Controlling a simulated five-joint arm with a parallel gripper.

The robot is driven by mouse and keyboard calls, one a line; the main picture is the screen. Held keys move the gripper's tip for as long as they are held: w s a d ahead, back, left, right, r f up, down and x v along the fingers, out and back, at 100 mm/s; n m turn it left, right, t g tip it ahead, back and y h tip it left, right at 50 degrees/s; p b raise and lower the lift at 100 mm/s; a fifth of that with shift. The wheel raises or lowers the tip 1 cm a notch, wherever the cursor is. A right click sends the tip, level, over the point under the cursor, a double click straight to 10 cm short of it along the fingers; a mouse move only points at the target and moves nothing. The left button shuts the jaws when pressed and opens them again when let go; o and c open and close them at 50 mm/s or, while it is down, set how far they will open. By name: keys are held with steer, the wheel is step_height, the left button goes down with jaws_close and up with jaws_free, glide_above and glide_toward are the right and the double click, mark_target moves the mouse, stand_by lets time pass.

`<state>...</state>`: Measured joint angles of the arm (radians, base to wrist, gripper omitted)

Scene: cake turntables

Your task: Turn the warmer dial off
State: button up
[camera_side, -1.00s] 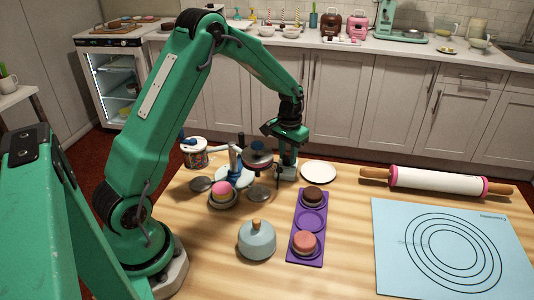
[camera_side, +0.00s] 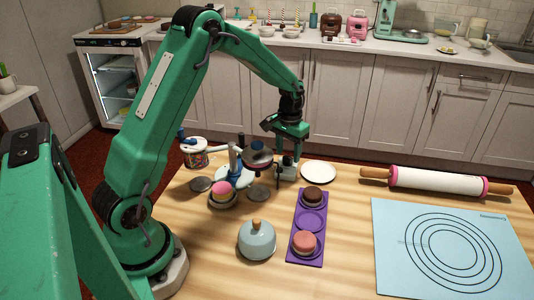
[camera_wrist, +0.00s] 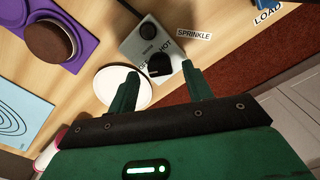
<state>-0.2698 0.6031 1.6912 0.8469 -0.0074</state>
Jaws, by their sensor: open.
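The warmer is a small grey box (camera_wrist: 146,42) with "HOT" lettering, seen in the wrist view. Its black dial (camera_wrist: 160,65) is on the side facing my gripper, and its exact setting is hard to read. My gripper (camera_wrist: 161,76) is open, with one green finger to each side of the dial and nothing held between them. In the side view my gripper (camera_side: 289,152) hangs over the warmer box (camera_side: 286,173), whose dial is not clear there.
A white plate (camera_side: 318,172) lies right beside the warmer. A purple tray (camera_side: 310,220) with cakes lies in front. A "SPRINKLE" label (camera_wrist: 194,36) is close to the dial.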

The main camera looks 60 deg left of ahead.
mark_target(288, 159)
step_height(288, 159, up, 6)
steer(key=shift+r, duration=0.25)
stand_by(0.5)
steer(key=s+d+r+m+t, duration=0.1)
steer(key=s+d+r+t, duration=0.2)
steer(key=s+d+r, duration=0.6)
steer(key=s+d+r+m+t, duration=0.1)
steer(key=s+d+r, duration=0.1)
steer(key=s, duration=0.6)
steer(key=s+d+r+m+t, duration=0.1)
steer(key=s+d+r, duration=0.1)
steer(key=s, duration=0.6)
steer(key=shift+r+t, duration=0.25)
steer(key=shift+t, duration=0.05)
stand_by(0.3)
